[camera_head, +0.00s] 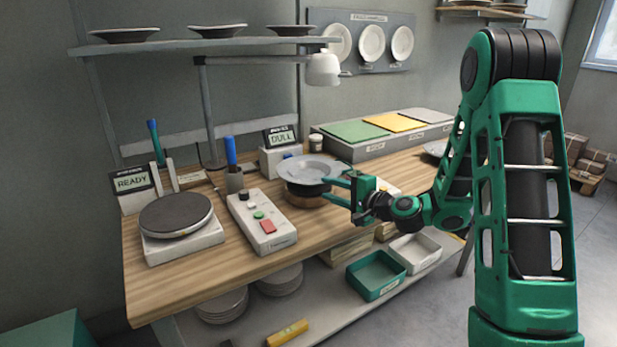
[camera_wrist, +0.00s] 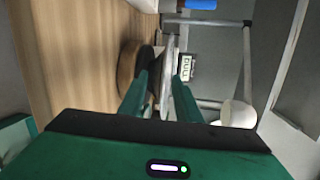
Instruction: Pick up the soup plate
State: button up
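The soup plate (camera_head: 308,168) is a pale grey, wide-rimmed plate lying level over a round wooden stand (camera_head: 304,197) on the workbench. In the wrist view the plate (camera_wrist: 169,62) shows nearly edge-on, beside the stand (camera_wrist: 127,68) with its dark top. My gripper (camera_head: 337,190) is at the plate's right side, its fingers pointing left, one above the other. In the wrist view the fingers of my gripper (camera_wrist: 164,88) are apart, with the near rim of the plate between them. A gap shows toward the upper finger; whether the lower finger touches is unclear.
A control box (camera_head: 262,221) with buttons and a blue-handled holder (camera_head: 233,177) stand left of the plate. A lamp (camera_head: 322,69) hangs above. Coloured pads (camera_head: 355,131) lie behind. Trays (camera_head: 375,274) sit below the bench's right side.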

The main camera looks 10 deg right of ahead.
aim_at(320, 184)
jog(key=x, duration=0.5)
jog(key=shift+a+r, duration=0.15)
jog(key=shift+r, duration=0.1)
grip_shut()
